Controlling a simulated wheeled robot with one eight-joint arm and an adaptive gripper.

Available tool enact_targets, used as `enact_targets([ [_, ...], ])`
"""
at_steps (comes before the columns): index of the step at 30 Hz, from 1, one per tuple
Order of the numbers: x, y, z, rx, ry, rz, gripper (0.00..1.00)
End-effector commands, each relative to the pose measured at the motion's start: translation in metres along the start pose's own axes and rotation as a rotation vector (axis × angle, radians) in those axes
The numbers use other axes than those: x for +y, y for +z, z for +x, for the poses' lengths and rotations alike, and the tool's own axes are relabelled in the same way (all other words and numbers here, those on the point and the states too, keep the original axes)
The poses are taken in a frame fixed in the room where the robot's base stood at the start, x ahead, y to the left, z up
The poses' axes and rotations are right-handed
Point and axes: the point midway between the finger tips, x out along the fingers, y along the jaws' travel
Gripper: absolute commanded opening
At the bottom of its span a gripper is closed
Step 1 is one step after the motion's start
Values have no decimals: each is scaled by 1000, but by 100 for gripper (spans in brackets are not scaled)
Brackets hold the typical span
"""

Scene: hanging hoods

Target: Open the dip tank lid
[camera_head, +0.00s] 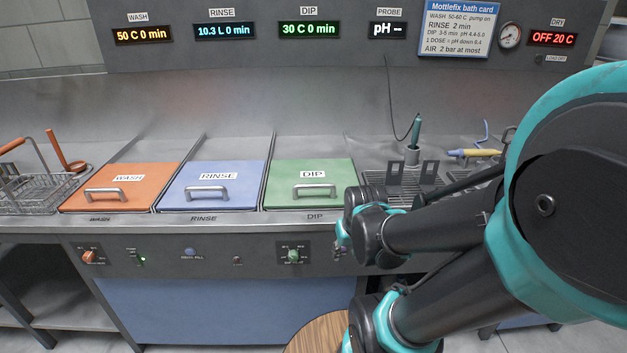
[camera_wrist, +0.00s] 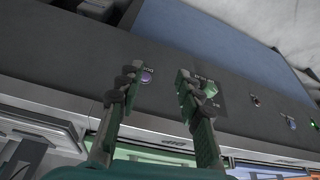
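The green dip tank lid (camera_head: 311,177) lies flat and closed over the dip tank, with a DIP label and a metal bar handle (camera_head: 314,190) near its front edge. In the wrist view a strip of the green lid (camera_wrist: 150,154) shows at the bottom, partly hidden by my gripper. My gripper (camera_head: 341,240) is in front of the counter's front panel, below and slightly right of the lid handle, apart from it. In the wrist view the two fingers of my gripper (camera_wrist: 157,74) are spread with nothing between them.
The orange wash lid (camera_head: 125,178) and blue rinse lid (camera_head: 215,176) are closed to the left. A green knob (camera_head: 293,256) sits on the front panel. A drain rack with a probe (camera_head: 413,135) stands right of the dip tank. A round wooden top (camera_head: 318,335) is below.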

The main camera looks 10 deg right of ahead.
Motion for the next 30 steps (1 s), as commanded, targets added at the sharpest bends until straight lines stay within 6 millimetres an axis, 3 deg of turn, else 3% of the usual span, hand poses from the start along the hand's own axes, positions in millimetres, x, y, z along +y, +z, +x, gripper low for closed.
enact_targets([
  [5, -7, -66, -28, -33, -7, -272, 36],
  [9, -18, -134, -69, -72, -23, -599, 36],
  [15, -38, -210, -137, -121, -61, -1045, 36],
  [18, -46, -234, -166, -137, -80, -1216, 36],
  [22, -52, -252, -190, -150, -97, -1356, 36],
  [26, -54, -257, -198, -155, -105, -1411, 36],
  [30, -54, -255, -185, -155, -105, -1414, 36],
])
